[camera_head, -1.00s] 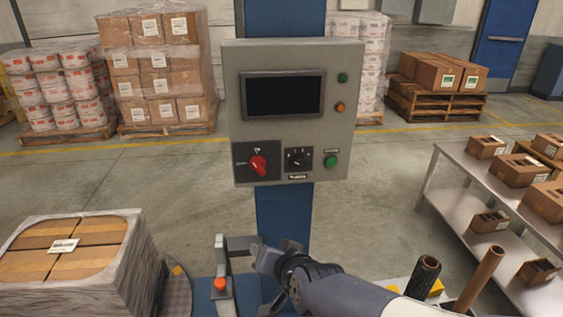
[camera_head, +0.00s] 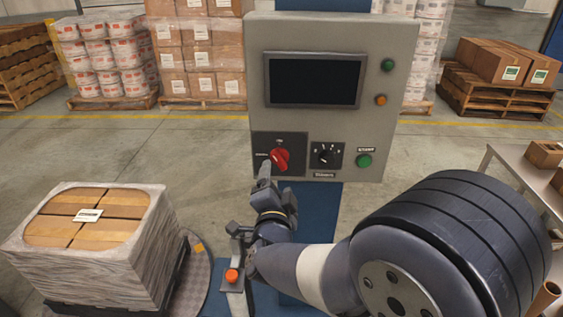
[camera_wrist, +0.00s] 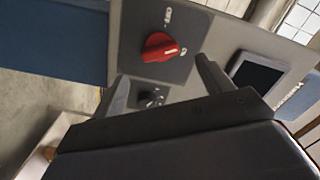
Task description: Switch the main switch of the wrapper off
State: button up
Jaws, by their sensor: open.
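The wrapper's grey control panel (camera_head: 405,110) stands on a blue column, with a dark screen (camera_head: 315,80). The red rotary main switch (camera_head: 280,159) sits on a black plate at its lower left. In the wrist view the red switch (camera_wrist: 160,47) shows just beyond the fingers, its white mark pointing to the right in that tilted picture. My gripper (camera_head: 264,172) is open, just below and left of the switch in the head view. In the wrist view my gripper (camera_wrist: 162,85) has its two fingers apart with nothing between them. Contact with the switch cannot be seen.
A black selector knob (camera_head: 325,154), a green button (camera_head: 364,160) and two small lamps are on the same panel. A wrapped pallet load (camera_head: 95,240) stands at left on a turntable. An orange-red button (camera_head: 232,276) is below my gripper. A table stands at right.

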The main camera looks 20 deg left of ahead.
aim_at(279, 163)
jog(key=p+x, duration=0.1)
jog(key=x, duration=0.6)
jog(key=shift+w, duration=0.1)
jog(key=shift+c, duration=0.5)
jog(key=c, duration=0.9)
